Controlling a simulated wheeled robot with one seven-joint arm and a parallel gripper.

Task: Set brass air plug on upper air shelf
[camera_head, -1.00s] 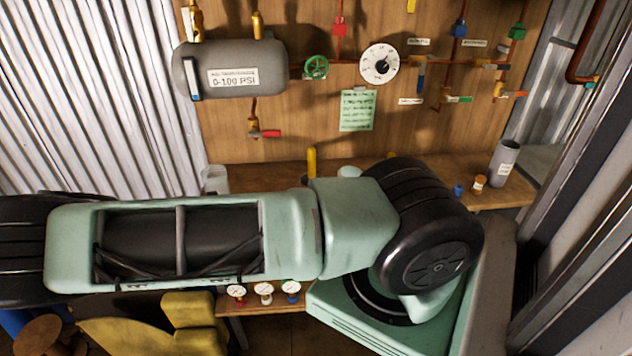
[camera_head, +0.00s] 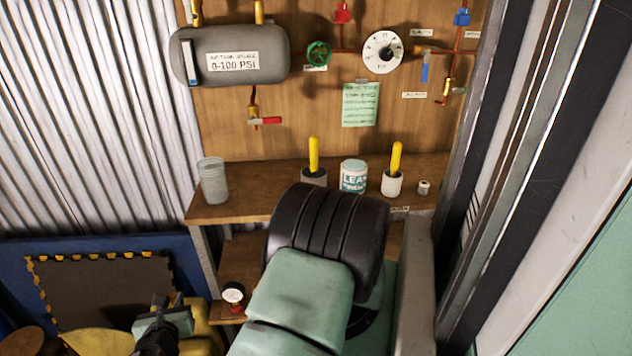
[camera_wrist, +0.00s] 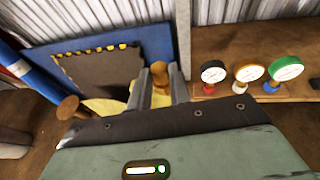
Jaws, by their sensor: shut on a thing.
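My gripper (camera_wrist: 161,86) is shut on a small brass-coloured piece, the brass air plug (camera_wrist: 159,71), which shows between the two grey fingers in the wrist view. In the head view my gripper (camera_head: 168,302) is small at the lower left, below and left of the shelves; the plug cannot be made out there. The upper wooden shelf (camera_head: 240,207) runs along the foot of the pipe board, well apart from my gripper. My arm hides part of its front edge. A lower wooden shelf (camera_wrist: 225,117) lies to the right of the fingers in the wrist view.
The upper shelf bears a grey cup (camera_head: 212,181), two yellow-handled tools in pots (camera_head: 392,183), a LEAK can (camera_head: 353,176) and a small white roll (camera_head: 424,187). Bare shelf lies between cup and left pot. Several gauges (camera_wrist: 248,70) stand on the lower shelf. A metal frame (camera_head: 500,150) borders the right.

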